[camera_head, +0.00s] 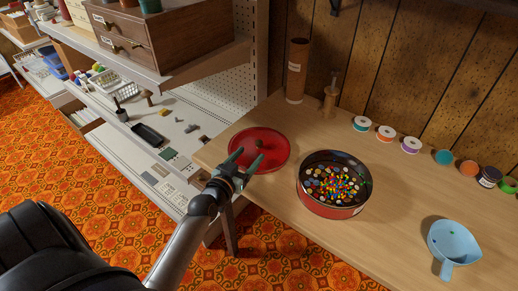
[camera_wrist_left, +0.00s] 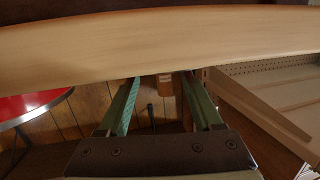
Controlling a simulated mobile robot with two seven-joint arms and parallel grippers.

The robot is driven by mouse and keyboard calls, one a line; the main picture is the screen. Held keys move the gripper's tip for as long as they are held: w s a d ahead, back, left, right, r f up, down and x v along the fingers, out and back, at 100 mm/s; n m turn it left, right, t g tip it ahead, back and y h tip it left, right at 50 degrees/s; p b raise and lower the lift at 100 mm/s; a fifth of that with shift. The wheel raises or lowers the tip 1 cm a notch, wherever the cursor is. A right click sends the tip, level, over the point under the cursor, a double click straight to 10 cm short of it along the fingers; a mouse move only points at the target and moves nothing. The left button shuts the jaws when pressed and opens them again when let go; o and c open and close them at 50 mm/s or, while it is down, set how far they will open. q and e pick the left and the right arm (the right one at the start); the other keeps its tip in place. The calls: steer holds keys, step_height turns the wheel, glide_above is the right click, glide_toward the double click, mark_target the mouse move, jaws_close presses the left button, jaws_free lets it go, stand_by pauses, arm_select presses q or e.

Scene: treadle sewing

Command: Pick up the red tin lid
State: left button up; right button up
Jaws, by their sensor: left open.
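The red tin lid (camera_head: 272,150) lies flat near the left end of the wooden table in the head view, with a small dark knob at its middle. My left gripper (camera_head: 245,159) overlaps the lid's left front part in that view, its two greenish fingers apart and nothing between them. I cannot tell the exact height of the fingers over the lid. In the left wrist view the open fingers (camera_wrist_left: 160,82) point at a pale wooden band. A red shape with a shiny rim (camera_wrist_left: 28,104) shows at left there; I cannot tell what it is. My right gripper is not in view.
A round red tin (camera_head: 332,210) full of colourful buttons stands right of the lid. A light blue scoop-like vessel (camera_head: 453,241) is at lower right. Thread spools (camera_head: 385,133) line the back, near a brown cylinder (camera_head: 297,70). Shelving (camera_head: 150,135) adjoins the table at left.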

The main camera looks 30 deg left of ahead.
mark_target(257, 146)
arm_select(q)
steer(key=shift+r+x, duration=0.2)
steer(key=shift+x, duration=2.05)
steer(key=shift+c, duration=0.4)
jaws_close()
